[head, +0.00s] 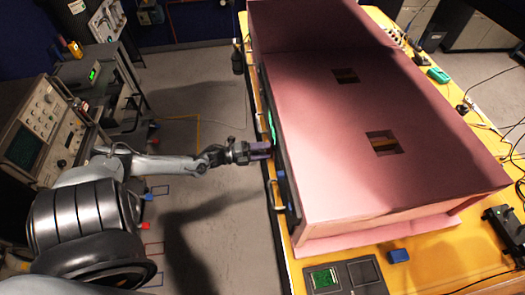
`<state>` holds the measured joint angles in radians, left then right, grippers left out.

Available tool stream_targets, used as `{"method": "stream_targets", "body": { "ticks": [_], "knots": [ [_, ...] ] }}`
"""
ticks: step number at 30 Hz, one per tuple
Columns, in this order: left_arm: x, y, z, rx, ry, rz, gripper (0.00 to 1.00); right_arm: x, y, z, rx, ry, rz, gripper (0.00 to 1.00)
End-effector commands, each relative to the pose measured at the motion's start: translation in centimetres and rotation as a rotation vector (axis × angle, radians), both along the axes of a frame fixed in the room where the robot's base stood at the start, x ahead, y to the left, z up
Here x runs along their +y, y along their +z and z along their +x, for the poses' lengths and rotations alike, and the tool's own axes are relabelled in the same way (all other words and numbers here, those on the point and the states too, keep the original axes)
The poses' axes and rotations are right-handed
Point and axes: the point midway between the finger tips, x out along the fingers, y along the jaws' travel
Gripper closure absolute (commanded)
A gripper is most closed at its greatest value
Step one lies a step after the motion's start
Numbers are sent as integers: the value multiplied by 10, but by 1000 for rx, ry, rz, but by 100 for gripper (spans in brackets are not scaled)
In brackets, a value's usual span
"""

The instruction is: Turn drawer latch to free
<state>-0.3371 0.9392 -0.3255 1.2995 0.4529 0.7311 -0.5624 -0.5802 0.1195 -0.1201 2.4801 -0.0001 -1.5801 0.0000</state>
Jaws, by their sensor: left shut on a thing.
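My left gripper (262,150) reaches in from the left to the near-left side of the pink foam enclosure (325,130). It meets the dark panel (279,165) along that side, just above the table's edge. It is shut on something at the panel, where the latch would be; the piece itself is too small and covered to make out. A light drawer handle (276,198) shows below the gripper on the table's side. My right gripper is not in view.
The yellow table (300,272) carries the enclosure, which has two square openings in its top. Instruments (40,125) stand at left. The floor between is clear.

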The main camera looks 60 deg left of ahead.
Motion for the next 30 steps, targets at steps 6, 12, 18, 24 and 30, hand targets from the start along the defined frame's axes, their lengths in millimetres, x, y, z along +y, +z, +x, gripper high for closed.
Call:
{"method": "stream_targets", "body": {
  "ticks": [6, 12, 18, 24, 30],
  "knots": [
    [1, 0, 0, -1, 1, 3, 25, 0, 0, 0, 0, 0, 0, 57],
    [0, 0, 0, 0, 0, 1, 15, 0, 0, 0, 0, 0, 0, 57],
    [1, 0, -2, 1, 0, 0, 15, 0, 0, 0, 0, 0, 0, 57],
    [6, -2, -18, 4, 0, 0, 15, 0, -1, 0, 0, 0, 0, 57],
    [18, -2, -49, 5, 1, 2, 15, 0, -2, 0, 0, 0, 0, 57]
  ]
}}
